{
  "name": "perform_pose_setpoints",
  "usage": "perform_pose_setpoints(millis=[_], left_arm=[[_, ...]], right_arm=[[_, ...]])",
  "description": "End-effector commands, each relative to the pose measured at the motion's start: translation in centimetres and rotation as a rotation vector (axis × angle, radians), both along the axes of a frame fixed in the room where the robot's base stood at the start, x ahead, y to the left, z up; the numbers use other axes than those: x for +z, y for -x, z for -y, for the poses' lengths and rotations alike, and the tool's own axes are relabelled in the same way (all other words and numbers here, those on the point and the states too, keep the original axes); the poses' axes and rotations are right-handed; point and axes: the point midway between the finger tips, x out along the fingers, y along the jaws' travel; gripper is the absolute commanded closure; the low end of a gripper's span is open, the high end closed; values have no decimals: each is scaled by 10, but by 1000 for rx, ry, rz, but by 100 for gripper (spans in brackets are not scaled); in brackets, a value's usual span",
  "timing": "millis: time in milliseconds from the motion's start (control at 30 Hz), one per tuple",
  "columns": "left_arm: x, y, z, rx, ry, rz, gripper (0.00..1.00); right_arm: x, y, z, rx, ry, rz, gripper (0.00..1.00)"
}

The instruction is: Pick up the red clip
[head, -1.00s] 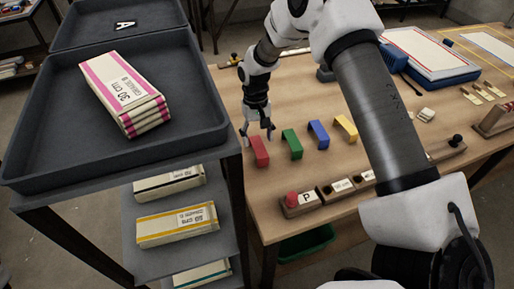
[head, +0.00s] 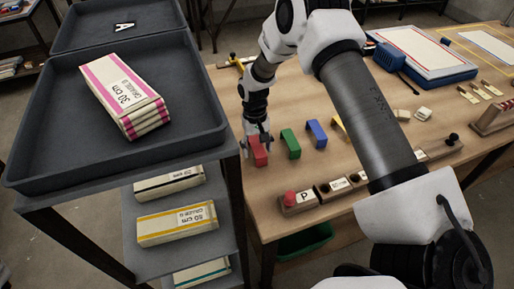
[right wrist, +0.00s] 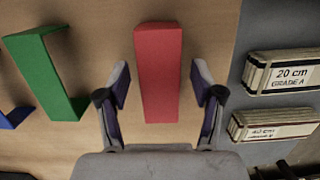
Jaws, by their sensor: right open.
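The red clip (head: 258,153) stands on the wooden table near its left edge, at the left end of a row of clips. It also shows in the right wrist view (right wrist: 158,70), upright in the picture, with its near end between the fingers. My right gripper (head: 257,145) is directly over the red clip in the head view. In the right wrist view my right gripper (right wrist: 162,85) is open, with one finger on each side of the clip and a gap on both sides. My left gripper is not in view.
A green clip (head: 290,140), a blue clip (head: 317,133) and a partly hidden yellow clip (head: 338,126) stand to the right of the red one. A block with a red knob (head: 291,200) lies in front. A grey rack tray (head: 62,165) stands close on the left.

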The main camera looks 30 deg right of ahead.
Motion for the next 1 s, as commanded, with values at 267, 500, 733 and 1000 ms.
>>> perform_pose_setpoints(millis=[267, 500, 733, 1000], left_arm=[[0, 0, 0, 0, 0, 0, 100], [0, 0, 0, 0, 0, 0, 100], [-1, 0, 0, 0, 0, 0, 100], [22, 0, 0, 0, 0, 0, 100]], right_arm=[[0, 0, 0, 0, 0, 0, 60], [0, 0, 0, 0, 0, 0, 76], [1, 0, 0, 0, 0, 0, 76], [29, 0, 0, -1, 0, 1, 76]])
